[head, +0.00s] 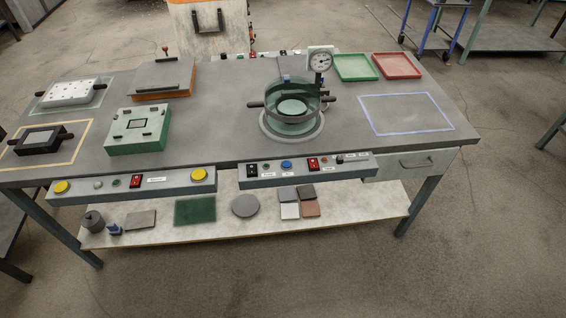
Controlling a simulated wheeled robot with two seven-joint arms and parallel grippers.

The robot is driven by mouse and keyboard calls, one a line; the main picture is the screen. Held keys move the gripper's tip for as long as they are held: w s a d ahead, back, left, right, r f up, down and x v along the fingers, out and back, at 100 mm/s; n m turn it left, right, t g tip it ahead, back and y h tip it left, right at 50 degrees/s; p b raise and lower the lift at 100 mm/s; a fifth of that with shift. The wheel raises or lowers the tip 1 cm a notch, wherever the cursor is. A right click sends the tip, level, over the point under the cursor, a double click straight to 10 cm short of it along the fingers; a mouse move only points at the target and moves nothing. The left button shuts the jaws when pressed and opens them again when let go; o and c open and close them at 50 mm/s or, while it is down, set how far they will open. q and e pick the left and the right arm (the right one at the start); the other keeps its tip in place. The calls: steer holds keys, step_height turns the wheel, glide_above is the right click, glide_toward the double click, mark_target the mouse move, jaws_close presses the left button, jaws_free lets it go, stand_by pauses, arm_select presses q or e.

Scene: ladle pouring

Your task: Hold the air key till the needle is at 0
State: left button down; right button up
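The round white dial gauge (320,62) stands on a post behind the glass chamber (292,116) on the bench. Its needle is too small to read. The right-hand control panel (345,171) on the bench's front edge carries a blue round button (287,165), a black switch (252,170), a red switch (312,163) and smaller dark knobs. The labels under them are too small to read, so I cannot tell for certain which is the air key. Neither of my grippers is in view, and nothing touches the panel.
A second panel (120,187) with yellow buttons is on the left. A green block (137,130), a grey-orange press (163,80), a green tray (355,67) and a red tray (396,66) stand on the bench. The blue-outlined area (407,114) is empty. Tiles lie on the lower shelf (350,205).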

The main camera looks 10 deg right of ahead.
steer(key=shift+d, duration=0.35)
